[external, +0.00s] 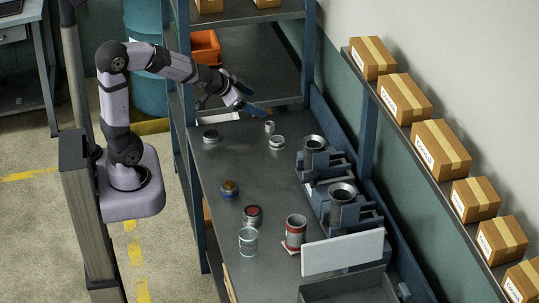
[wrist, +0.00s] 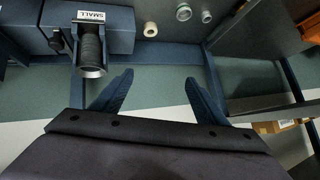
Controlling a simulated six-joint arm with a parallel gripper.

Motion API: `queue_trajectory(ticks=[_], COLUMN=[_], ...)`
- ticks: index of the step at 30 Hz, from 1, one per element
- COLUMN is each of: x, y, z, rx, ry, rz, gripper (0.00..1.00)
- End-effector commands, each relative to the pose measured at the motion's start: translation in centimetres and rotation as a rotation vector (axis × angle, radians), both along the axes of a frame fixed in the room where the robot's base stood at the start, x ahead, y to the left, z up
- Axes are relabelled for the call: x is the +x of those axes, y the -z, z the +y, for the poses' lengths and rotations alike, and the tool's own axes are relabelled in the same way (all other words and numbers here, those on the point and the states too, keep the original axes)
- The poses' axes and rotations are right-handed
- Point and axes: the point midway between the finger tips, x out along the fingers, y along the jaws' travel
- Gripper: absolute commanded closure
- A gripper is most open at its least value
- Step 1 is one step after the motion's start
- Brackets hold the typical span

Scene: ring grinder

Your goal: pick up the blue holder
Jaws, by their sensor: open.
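A small round blue holder (external: 229,191) with a yellow-brown top stands on the left part of the dark workbench in the external view. I cannot make it out in the wrist view. My gripper (external: 256,101) is in the air over the far end of the bench, well away from the blue holder. In the wrist view my gripper (wrist: 157,96) has its two blue fingers spread wide, with nothing between them.
Grinders (external: 343,200) line the right side; one labelled SMALL (wrist: 91,50) shows in the wrist view. A white panel (external: 342,252) stands front right.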

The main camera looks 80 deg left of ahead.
Motion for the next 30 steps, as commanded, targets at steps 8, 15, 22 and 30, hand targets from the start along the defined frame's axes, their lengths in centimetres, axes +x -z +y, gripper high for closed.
queue_trajectory(ticks=[8, 15, 22, 30], x=[5.1, 4.4, -0.9, -8.0], y=[-2.4, -2.6, -0.5, 1.4], z=[4.8, 4.0, 1.3, -1.0], rx=[0.103, 0.057, -0.116, -0.344], ry=[0.187, 0.462, 0.739, 0.942], rz=[-0.374, -0.580, -0.668, -0.686], gripper=[0.33, 0.33, 0.33, 0.33])
